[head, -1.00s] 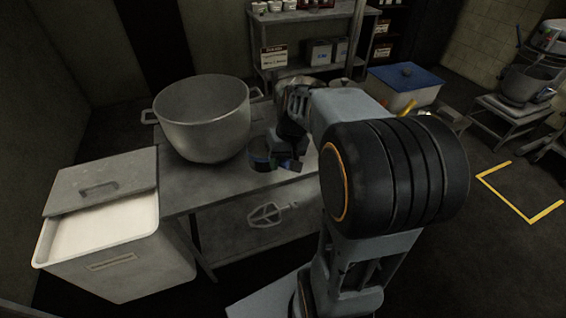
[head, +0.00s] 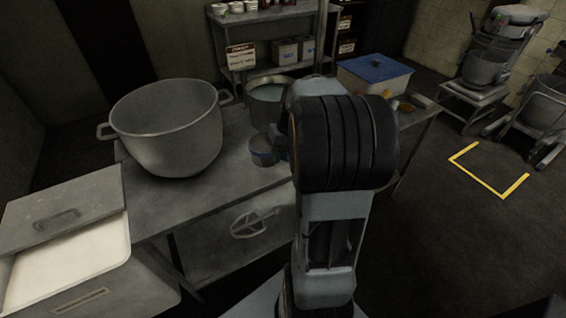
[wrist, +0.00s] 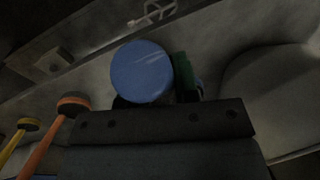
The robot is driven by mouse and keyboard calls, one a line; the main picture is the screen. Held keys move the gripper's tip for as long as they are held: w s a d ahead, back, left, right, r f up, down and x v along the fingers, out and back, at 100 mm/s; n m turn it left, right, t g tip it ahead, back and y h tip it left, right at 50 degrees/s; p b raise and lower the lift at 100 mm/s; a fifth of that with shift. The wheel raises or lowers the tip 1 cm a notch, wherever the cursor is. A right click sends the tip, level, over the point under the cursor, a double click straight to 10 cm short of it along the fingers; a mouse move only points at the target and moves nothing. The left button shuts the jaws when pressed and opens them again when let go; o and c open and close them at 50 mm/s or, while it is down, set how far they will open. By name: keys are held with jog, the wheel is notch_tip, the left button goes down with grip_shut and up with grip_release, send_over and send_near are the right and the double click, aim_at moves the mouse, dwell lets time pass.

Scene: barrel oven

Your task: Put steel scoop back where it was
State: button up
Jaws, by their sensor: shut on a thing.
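My gripper (head: 281,146) is over the steel table, partly hidden behind my own arm in the head view. It is shut on a small grey, cup-like thing with a blue band (head: 263,150), which I take to be the steel scoop. In the wrist view its round blue face (wrist: 143,72) shows just beyond the gripper's dark body, beside a green part. Its handle cannot be made out. The head view does not show clearly whether it touches the tabletop.
A large steel bowl (head: 168,130) stands to the left on the table (head: 215,178). A steel pot (head: 268,95) is behind my gripper. A blue-lidded white tub (head: 375,78) stands at the back right. Orange (wrist: 44,140) and yellow (wrist: 14,146) handles show in the wrist view.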

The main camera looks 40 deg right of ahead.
jog(key=shift+w+d+f, duration=0.35)
jog(key=shift+d+f, duration=0.05)
jog(key=shift+f, duration=0.2)
jog(key=shift+w+d+f, duration=0.35)
jog(key=shift+f, duration=0.25)
jog(key=shift+w+d+f, duration=0.1)
jog(key=shift+f, duration=1.55)
jog(key=shift+f, duration=0.2)
jog(key=o, duration=1)
jog(key=shift+r, duration=0.1)
